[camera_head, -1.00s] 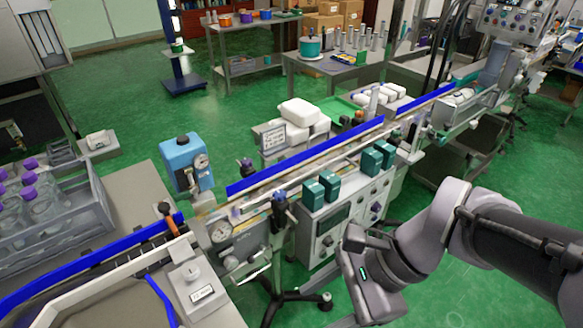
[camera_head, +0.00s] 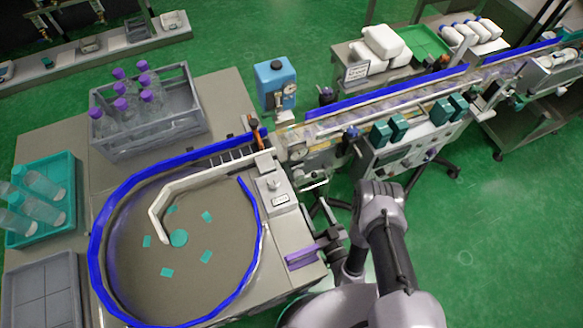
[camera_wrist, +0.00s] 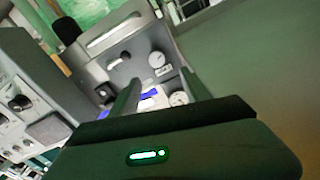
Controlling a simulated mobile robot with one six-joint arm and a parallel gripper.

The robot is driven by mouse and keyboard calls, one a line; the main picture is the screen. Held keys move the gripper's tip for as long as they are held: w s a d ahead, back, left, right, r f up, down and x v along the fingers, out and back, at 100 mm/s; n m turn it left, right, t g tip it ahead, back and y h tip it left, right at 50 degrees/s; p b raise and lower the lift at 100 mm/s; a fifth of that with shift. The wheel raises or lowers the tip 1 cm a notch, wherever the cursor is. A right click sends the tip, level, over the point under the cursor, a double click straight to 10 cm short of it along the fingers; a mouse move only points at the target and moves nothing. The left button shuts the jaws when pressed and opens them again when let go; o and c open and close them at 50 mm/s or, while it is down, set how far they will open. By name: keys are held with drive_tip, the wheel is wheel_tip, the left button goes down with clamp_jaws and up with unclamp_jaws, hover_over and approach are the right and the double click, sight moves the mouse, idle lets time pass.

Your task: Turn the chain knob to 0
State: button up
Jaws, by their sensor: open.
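A grey box (camera_head: 282,198) with a small knob (camera_head: 273,184) on top and a pale label stands right of the blue-railed round table in the head view. The label is too small to read, so I cannot tell whether this is the chain knob. My gripper (camera_wrist: 160,77) shows in the wrist view with two dark fingers apart and nothing seen between them. Beyond the fingers is a grey panel with a round dial (camera_wrist: 157,60), a second dial (camera_wrist: 178,98) and a dark round knob (camera_wrist: 103,92). The knob settings are unreadable.
A grey crate (camera_head: 150,137) of purple-capped bottles stands on the left table.

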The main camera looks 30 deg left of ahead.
sight(300, 177)
drive_tip(key=b+x, duration=0.4)
drive_tip(key=x, duration=0.7)
drive_tip(key=shift+w+f, duration=0.2)
drive_tip(key=shift+w, duration=0.15)
clamp_jaws()
